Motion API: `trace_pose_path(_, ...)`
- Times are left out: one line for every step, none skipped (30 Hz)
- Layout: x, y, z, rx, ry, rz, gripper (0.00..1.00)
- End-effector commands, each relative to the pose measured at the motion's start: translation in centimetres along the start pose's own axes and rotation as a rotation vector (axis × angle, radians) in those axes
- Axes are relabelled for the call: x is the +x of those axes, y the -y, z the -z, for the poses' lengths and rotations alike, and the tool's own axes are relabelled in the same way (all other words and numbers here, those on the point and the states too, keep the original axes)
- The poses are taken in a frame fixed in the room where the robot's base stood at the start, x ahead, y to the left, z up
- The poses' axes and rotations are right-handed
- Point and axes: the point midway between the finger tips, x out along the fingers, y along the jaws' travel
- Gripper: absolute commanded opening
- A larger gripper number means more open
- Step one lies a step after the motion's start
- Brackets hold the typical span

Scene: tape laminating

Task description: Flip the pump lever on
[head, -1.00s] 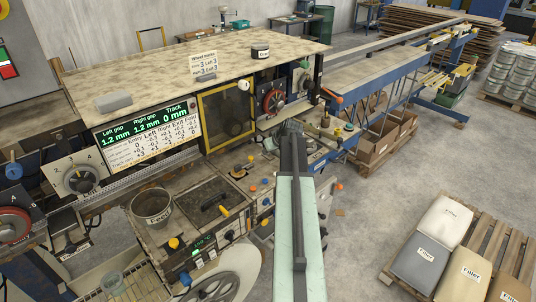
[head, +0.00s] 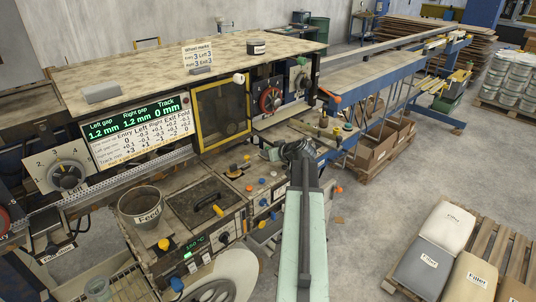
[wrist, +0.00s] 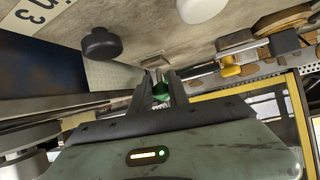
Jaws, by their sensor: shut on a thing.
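My gripper (wrist: 160,88) is shut on a small green knob (wrist: 161,92) in the wrist view; the dark fingers stand on either side of it. This knob may be the end of the pump lever; no label shows and its shaft is hidden. In the head view my gripper (head: 296,150) is low over the right end of the machine's front, beyond the control panel. The green knob cannot be made out there, as the gripper covers that spot.
In the wrist view a black knob (wrist: 101,43), a white knob (wrist: 200,10) and a yellow knob (wrist: 230,66) are close by. In the head view the feed pot (head: 141,206) stands left on the bench.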

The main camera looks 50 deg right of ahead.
Motion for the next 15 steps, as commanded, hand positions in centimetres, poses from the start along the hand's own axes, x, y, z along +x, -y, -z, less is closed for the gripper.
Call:
trace_pose_path(-0.02, 0.05, -0.07, -0.001, 0.002, 0.002, 0.0)
trace_pose_path(-0.02, 0.05, -0.07, 0.0, 0.002, 0.001, 0.0)
trace_pose_path(-0.02, 0.04, -0.07, 0.0, 0.002, 0.001, 0.0)
trace_pose_path(-0.02, 0.04, -0.07, 0.0, 0.002, 0.001, 0.0)
trace_pose_path(-0.02, 0.03, -0.07, 0.0, 0.002, 0.001, 0.0)
trace_pose_path(-0.02, 0.03, -0.06, 0.0, 0.002, 0.001, 0.29)
trace_pose_path(-0.02, 0.02, -0.06, 0.0, 0.002, 0.001, 0.38)
trace_pose_path(-0.02, 0.01, -0.06, 0.0, 0.002, 0.001, 0.42)
trace_pose_path(-0.03, 0.0, -0.05, 0.0, 0.002, 0.0, 0.42)
trace_pose_path(-0.03, -0.01, -0.05, 0.0, 0.002, 0.0, 0.42)
trace_pose_path(-0.03, -0.01, -0.04, 0.0, 0.001, 0.0, 0.42)
trace_pose_path(-0.03, -0.03, -0.04, 0.001, 0.001, 0.0, 0.42)
trace_pose_path(-0.03, -0.04, -0.03, 0.001, 0.001, 0.0, 0.42)
trace_pose_path(-0.03, -0.04, -0.03, 0.001, 0.001, -0.001, 0.42)
trace_pose_path(-0.03, -0.05, -0.03, 0.001, 0.001, -0.001, 0.42)
